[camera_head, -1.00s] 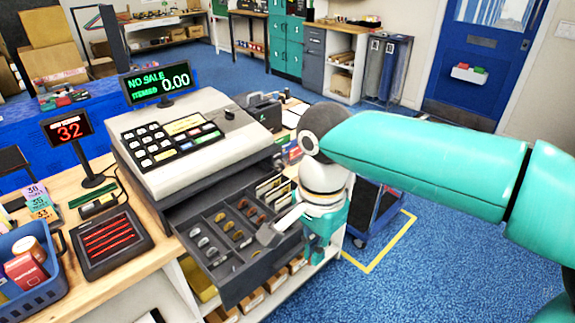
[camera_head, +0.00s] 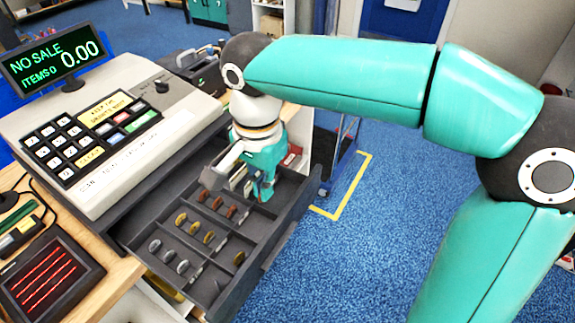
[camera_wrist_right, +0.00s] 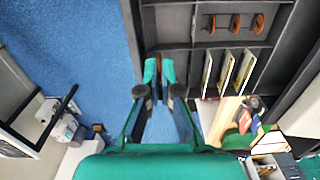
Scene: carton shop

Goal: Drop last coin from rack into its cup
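The open cash drawer (camera_head: 285,243) of the till has rows of coins standing on edge: silver (camera_head: 168,255), gold (camera_head: 194,228) and copper (camera_head: 217,203). A lone gold coin (camera_head: 239,258) lies in a front cup, and a small silver one (camera_head: 217,284) seems to lie in the cup nearer me. My right gripper (camera_head: 266,196) points down over the drawer's right part, by the front end of the copper row. In the wrist view its fingertips (camera_wrist_right: 159,71) are close together with a copper-coloured sliver between them, apparently a coin, mostly hidden. My left gripper is out of view.
The till (camera_head: 110,130) stands behind the drawer, its display (camera_head: 55,55) reading NO SALE 0.00. Upright cards (camera_wrist_right: 226,73) stand beside the copper coins (camera_wrist_right: 235,24). A dark tray with red bars (camera_head: 45,285) lies at left. Blue floor is open at right.

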